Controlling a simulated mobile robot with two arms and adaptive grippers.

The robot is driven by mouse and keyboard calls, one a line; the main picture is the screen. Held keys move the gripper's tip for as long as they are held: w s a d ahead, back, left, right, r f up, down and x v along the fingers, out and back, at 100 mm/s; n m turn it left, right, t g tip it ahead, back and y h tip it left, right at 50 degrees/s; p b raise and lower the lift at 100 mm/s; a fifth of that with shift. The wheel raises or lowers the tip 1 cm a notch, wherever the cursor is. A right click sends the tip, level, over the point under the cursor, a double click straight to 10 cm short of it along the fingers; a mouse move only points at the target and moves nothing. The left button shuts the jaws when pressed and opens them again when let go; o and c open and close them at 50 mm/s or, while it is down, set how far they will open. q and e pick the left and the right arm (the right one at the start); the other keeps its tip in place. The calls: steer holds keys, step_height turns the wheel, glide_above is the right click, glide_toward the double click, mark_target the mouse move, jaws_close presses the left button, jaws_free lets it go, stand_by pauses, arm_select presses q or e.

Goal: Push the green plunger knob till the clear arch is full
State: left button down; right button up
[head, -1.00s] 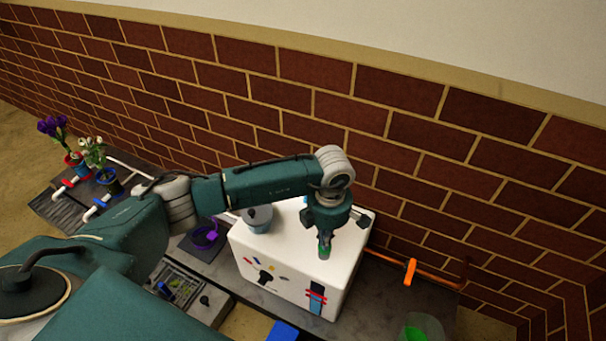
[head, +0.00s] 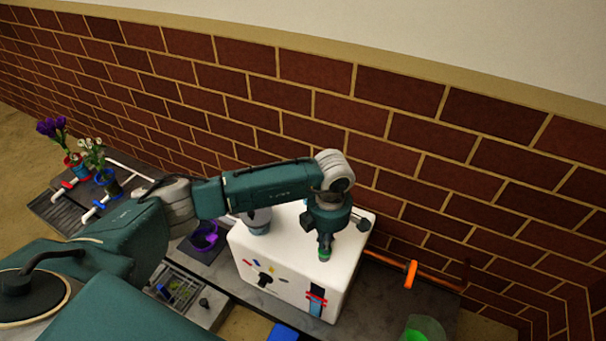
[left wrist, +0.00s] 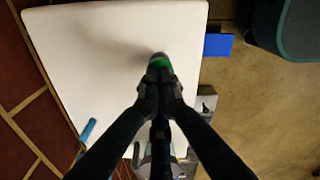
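The green plunger knob (head: 324,257) is on top of the white box (head: 268,262), near its front edge. My left gripper (head: 325,241) points down right over the knob, with its fingertips at it. In the left wrist view the fingers (left wrist: 160,85) come together, and the green of the knob (left wrist: 160,62) shows just past their tips. They look shut and touching the knob, not wrapped around it. A blue strip with red marks (head: 317,299) is on the box's front face. I cannot make out a clear arch or its fill. My right gripper is not in view.
A grey can (head: 258,222) stands on the box's left part. A purple bowl (head: 205,237) and potted flowers (head: 100,170) are to the left. An orange valve handle (head: 411,274) and a green-filled clear cup (head: 424,329) are at the right. A brick wall closes off the back.

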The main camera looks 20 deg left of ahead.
arm_select(q)
step_height(320, 180, up, 3)
steer(key=shift+f+p, duration=0.1)
steer(key=shift+p, duration=0.65)
steer(key=shift+r+p, duration=0.6)
steer(key=shift+r, duration=0.25)
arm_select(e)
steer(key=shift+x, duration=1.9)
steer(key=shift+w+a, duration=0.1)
arm_select(q)
step_height(320, 180, up, 9)
steer(key=p, duration=0.6)
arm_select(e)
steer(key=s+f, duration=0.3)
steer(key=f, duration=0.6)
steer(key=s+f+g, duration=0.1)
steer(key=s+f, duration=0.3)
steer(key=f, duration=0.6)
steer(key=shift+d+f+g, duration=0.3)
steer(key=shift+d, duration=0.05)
